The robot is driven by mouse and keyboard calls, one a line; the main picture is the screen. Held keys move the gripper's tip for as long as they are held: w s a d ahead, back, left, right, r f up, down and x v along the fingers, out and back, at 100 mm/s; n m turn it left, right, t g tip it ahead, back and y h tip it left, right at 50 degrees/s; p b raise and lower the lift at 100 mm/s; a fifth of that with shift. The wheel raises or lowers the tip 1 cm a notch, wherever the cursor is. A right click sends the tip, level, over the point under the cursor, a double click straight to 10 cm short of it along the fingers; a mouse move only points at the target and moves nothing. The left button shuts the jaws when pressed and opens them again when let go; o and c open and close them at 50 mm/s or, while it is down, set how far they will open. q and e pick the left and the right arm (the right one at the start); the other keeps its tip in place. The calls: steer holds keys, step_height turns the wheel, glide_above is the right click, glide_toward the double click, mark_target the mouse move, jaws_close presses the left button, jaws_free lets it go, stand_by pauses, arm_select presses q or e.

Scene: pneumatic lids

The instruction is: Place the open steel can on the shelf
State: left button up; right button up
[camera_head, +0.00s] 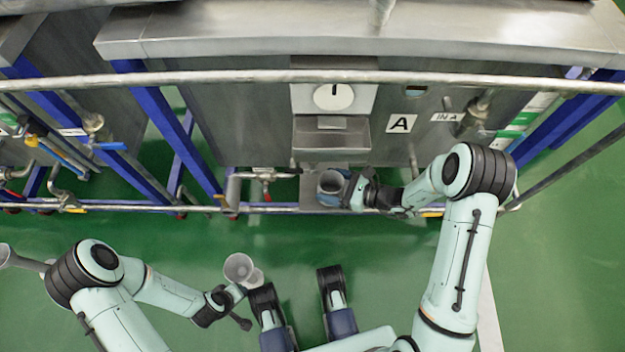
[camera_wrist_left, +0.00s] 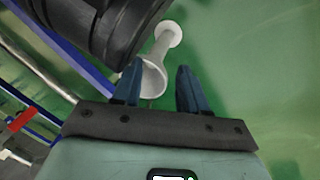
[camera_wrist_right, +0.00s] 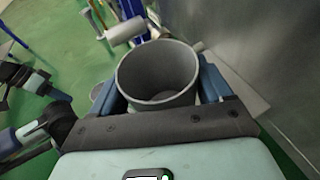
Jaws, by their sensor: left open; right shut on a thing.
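The open steel can (camera_head: 331,184) is a grey, open-topped cylinder, upright below the steel box on the machine front. My right gripper (camera_head: 340,192) is shut on it from the right side. In the right wrist view the can (camera_wrist_right: 158,75) stands between the two blue fingers, and its inside looks empty. The shelf (camera_head: 309,190) appears as a small grey plate under and around the can; I cannot tell whether the can touches it. My left gripper (camera_wrist_left: 159,88) is open and empty, low at the left, far from the can.
A grey funnel-like piece (camera_head: 239,267) is near my left gripper, also in the left wrist view (camera_wrist_left: 154,76). A horizontal pipe (camera_head: 420,78) crosses the machine front. A valve with a red handle (camera_head: 264,175) is left of the can. Green floor lies open in front.

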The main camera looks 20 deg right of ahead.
steer(key=shift+w+a, duration=0.65)
steer(key=shift+a, duration=0.1)
steer(key=shift+w+a+b, duration=0.35)
steer(key=shift+w+a, duration=0.5)
steer(key=shift+a, duration=0.3)
steer(key=shift+w+a+f+b, duration=0.15)
steer(key=shift+f+b, duration=0.05)
steer(key=shift+f, duration=0.2)
steer(key=shift+w+a+f+b, duration=0.1)
steer(key=shift+w+f+b, duration=0.1)
steer(key=shift+f, duration=0.2)
arm_select(q)
steer(key=shift+g, duration=0.6)
steer(key=s+f, duration=0.1)
steer(key=s, duration=0.1)
steer(key=s+f, duration=0.1)
steer(key=shift+a+f, duration=0.25)
steer(key=shift+f, duration=0.05)
steer(key=shift+s, duration=0.1)
